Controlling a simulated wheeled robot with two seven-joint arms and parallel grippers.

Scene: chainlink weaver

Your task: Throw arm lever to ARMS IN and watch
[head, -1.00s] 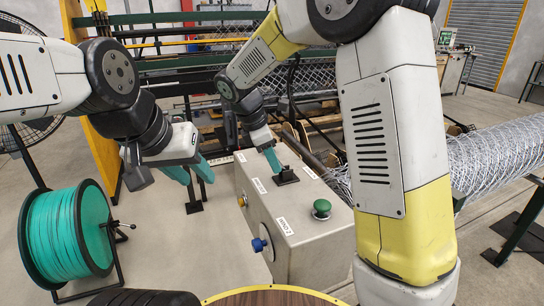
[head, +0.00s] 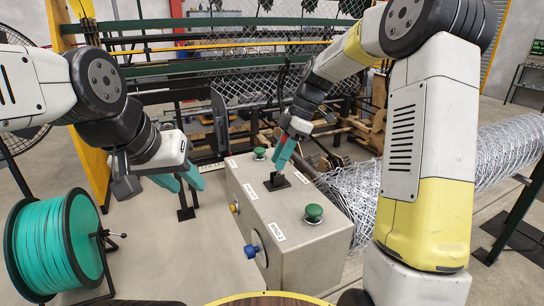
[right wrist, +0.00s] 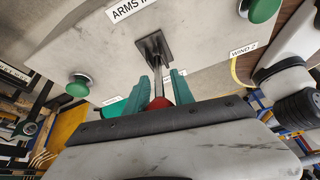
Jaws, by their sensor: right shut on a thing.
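The arm lever (right wrist: 156,84) rises from a dark base plate (head: 277,182) on top of the grey control box (head: 310,230). My right gripper (head: 282,158) is shut on the lever near its red knob (right wrist: 159,103), with teal fingers on both sides of the shaft. In the head view it leans up and to the right from the base plate. The right wrist view shows a label beginning "ARMS I" (right wrist: 130,9) beside the plate. My left gripper (head: 182,182) is open and empty, left of the box.
The box carries green buttons (head: 314,212), a blue knob (head: 252,250) and a yellow knob (head: 235,207). A teal wire spool (head: 60,245) stands at left. The weaving machine frame (head: 200,65) crosses the back.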

